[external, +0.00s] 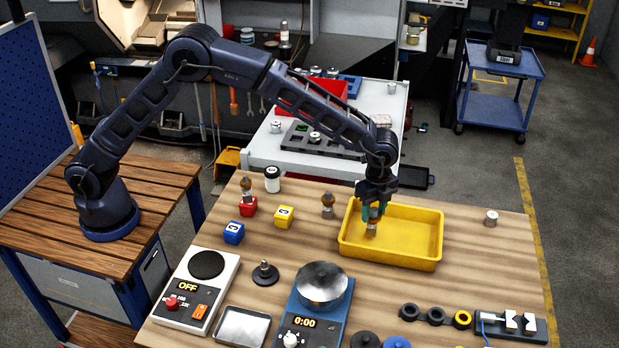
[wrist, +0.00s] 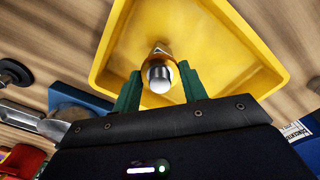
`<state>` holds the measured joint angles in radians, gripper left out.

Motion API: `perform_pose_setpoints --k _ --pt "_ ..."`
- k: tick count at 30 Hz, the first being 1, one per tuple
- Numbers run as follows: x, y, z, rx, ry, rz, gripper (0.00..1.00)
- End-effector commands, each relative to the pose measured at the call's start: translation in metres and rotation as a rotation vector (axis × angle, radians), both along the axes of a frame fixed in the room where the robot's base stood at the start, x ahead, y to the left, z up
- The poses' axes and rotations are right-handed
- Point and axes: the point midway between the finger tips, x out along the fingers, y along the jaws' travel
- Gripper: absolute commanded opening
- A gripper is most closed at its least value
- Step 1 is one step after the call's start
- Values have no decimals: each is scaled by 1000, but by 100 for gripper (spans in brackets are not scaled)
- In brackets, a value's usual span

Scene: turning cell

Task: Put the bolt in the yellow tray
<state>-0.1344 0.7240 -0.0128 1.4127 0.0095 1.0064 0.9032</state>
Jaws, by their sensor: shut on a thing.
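My gripper (external: 373,212) is above the left part of the yellow tray (external: 432,262), with its green fingers pointing down. It is shut on a small brown-and-silver piece, which I take to be the bolt (external: 371,228). In the wrist view the bolt (wrist: 159,75) shows between the green fingertips, its shiny rounded metal end towards the camera and an orange-brown part beyond. The yellow tray (wrist: 222,75) fills the background there and looks otherwise empty. I cannot tell whether the bolt's lower end touches the tray floor.
Left of the tray stand a similar brown-topped piece (external: 328,205) and yellow (external: 284,216), red (external: 248,206) and blue (external: 234,232) blocks. A blue scale (external: 318,310) is in front. A small metal cylinder (external: 491,218) stands right of the tray, with bare wood around it.

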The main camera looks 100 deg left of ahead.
Motion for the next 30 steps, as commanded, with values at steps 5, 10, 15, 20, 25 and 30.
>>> perform_pose_setpoints --k 5,10,15,20,25,30 --pt "0 0 -11 1 -2 0 0" --pt "0 0 -11 1 -2 0 0" --pt "0 0 -15 1 -1 0 44" --pt "0 0 -14 1 -1 0 64" --pt "0 0 -14 1 -1 0 64" --pt "0 0 -8 1 -2 0 64"
